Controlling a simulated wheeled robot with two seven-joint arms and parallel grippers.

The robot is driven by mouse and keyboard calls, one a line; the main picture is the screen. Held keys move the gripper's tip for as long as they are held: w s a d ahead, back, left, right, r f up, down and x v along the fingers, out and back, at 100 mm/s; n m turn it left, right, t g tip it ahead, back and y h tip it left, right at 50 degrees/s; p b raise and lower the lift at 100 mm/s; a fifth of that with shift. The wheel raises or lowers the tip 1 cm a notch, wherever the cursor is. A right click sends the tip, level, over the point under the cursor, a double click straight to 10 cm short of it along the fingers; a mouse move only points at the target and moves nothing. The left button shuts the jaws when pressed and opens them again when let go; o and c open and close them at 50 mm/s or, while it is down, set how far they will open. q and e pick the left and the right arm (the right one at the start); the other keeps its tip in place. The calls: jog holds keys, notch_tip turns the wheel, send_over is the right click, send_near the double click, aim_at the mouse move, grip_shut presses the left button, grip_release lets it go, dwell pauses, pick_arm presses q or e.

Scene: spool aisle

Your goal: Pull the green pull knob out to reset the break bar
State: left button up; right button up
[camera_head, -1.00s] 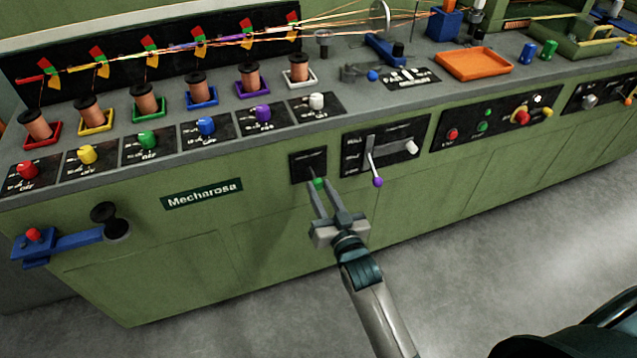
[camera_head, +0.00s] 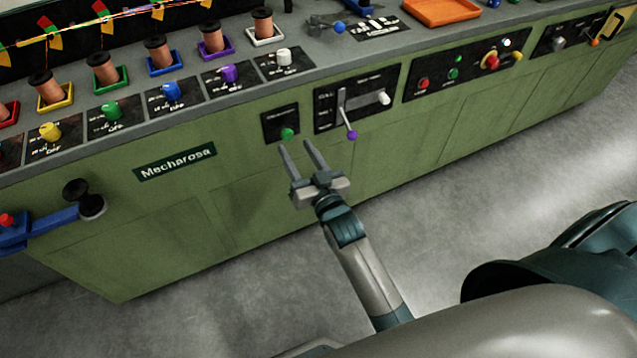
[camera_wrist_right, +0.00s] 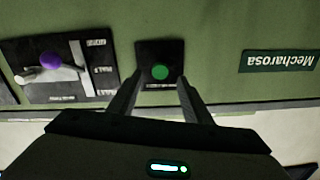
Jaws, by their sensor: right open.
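The green pull knob (camera_head: 287,134) sits on a small black panel (camera_head: 278,119) on the front face of the green machine. My right gripper (camera_head: 299,147) is open and empty, just below and in front of the knob, with its two fingers pointing toward the panel. In the right wrist view the green knob (camera_wrist_right: 160,72) shows between and beyond the fingertips (camera_wrist_right: 160,76), with no finger seen touching it. The left gripper is not in view.
Right of the knob is a panel with a purple-tipped lever (camera_head: 351,135) and a white knob (camera_head: 384,98). A blue crank (camera_head: 45,219) juts out at the left. Spools stand on the top. The floor in front is clear.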

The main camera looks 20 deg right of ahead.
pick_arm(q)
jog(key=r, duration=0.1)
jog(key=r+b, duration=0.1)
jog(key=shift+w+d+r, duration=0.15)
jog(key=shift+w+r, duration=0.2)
pick_arm(e)
jog(key=s, duration=1.7)
jog(key=shift+d, duration=0.3)
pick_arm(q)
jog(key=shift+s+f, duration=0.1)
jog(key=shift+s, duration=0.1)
pick_arm(e)
jog(key=shift+w, duration=0.1)
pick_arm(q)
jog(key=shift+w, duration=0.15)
